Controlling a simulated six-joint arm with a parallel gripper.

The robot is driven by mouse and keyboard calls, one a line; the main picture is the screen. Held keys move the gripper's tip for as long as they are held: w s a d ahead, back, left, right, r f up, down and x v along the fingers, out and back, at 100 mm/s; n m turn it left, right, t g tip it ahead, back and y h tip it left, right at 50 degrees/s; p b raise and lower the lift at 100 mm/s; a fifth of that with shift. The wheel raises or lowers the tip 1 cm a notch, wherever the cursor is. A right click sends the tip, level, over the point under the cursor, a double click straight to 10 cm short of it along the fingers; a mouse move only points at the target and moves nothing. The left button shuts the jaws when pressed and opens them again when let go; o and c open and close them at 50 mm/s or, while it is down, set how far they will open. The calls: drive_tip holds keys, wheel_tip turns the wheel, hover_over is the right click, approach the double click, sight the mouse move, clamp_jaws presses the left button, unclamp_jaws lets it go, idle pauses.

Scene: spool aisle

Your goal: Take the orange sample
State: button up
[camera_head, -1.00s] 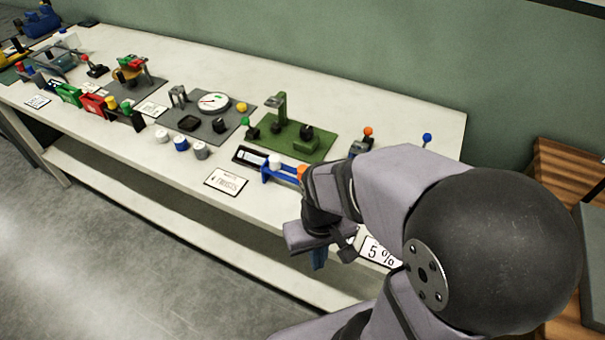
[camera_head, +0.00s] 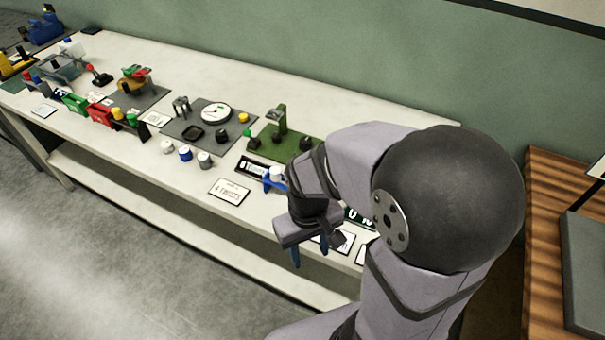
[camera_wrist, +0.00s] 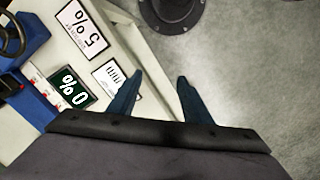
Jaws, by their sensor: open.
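No orange sample can be made out in either view now. A blue rack (camera_head: 271,181) holding a white-topped sample (camera_head: 276,172) stands near the bench's front edge, and my arm hides its right part. My gripper (camera_head: 309,257) points down at the bench's front edge, to the right of and nearer than the rack. In the wrist view my gripper (camera_wrist: 160,78) is open with nothing between the fingers, over the edge between bench and floor.
The white bench (camera_head: 120,57) carries a dial (camera_head: 216,112), a green stand (camera_head: 279,121) and several small pots. Cards reading 5 % (camera_wrist: 84,28) and 0 % (camera_wrist: 72,90) lie left of the fingers. Grey floor (camera_wrist: 265,70) is clear to the right.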

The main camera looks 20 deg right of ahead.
drive_tip(key=w+d+r+m+t+h, duration=0.1)
drive_tip(key=w+r+m+t, duration=0.1)
drive_tip(key=w, duration=0.5)
drive_tip(key=w+d+r+m+t+h, duration=0.1)
drive_tip(key=w+d+r+m+t, duration=0.1)
drive_tip(key=w+r+m, duration=0.3)
drive_tip(key=w+r, duration=0.1)
drive_tip(key=w, duration=0.2)
drive_tip(key=shift+w+m, duration=0.2)
drive_tip(key=shift+m, duration=0.1)
drive_tip(key=shift+d+f, duration=0.1)
drive_tip(key=shift+f, duration=0.1)
drive_tip(key=shift+x, duration=1)
drive_tip(key=shift+w+p, duration=0.15)
drive_tip(key=shift+p, duration=0.15)
